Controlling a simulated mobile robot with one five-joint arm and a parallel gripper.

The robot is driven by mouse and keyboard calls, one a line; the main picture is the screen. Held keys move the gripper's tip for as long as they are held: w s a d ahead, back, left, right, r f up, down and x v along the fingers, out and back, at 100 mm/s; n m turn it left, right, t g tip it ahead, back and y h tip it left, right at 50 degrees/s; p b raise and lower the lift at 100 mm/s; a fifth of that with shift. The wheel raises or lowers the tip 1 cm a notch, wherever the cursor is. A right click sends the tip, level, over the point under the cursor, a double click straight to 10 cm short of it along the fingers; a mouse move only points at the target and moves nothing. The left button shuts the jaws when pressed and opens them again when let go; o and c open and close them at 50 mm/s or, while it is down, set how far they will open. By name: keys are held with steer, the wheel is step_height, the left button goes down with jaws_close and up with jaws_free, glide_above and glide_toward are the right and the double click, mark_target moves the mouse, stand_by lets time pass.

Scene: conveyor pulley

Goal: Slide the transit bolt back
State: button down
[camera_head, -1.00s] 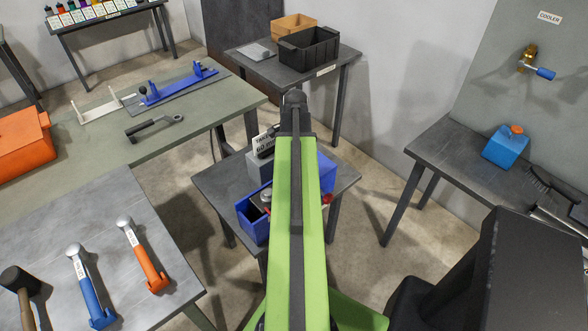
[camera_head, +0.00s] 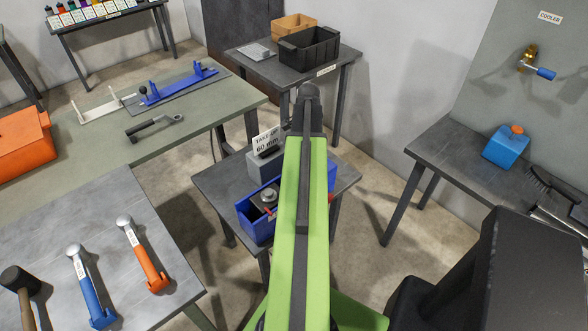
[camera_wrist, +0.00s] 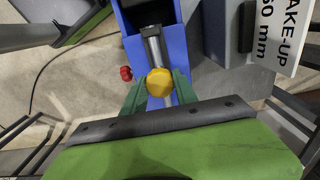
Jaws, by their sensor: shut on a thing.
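In the wrist view a yellow knob (camera_wrist: 159,82) sits on a steel rod (camera_wrist: 153,42) that runs along the blue housing (camera_wrist: 175,50). I take the knob and rod to be the transit bolt. The two green fingers of my gripper (camera_wrist: 159,90) flank the knob and are shut on it. In the head view my own green arm covers the gripper and the knob. The blue housing (camera_head: 258,233) shows there on the small grey table, left of my arm, with grey metal parts inside.
A sign reading TAKE-UP 60 mm (camera_head: 267,143) stands on a grey block beside the housing. A small red knob (camera_wrist: 125,73) is at the housing's left side in the wrist view. A bench with hammers (camera_head: 140,255) is at the left. A black crate (camera_head: 308,48) stands behind.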

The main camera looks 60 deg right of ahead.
steer(key=c, duration=1)
jaws_free()
steer(key=shift+o, duration=0.2)
step_height(320, 180, up, 7)
steer(key=p, duration=0.7)
steer(key=shift+r, duration=0.15)
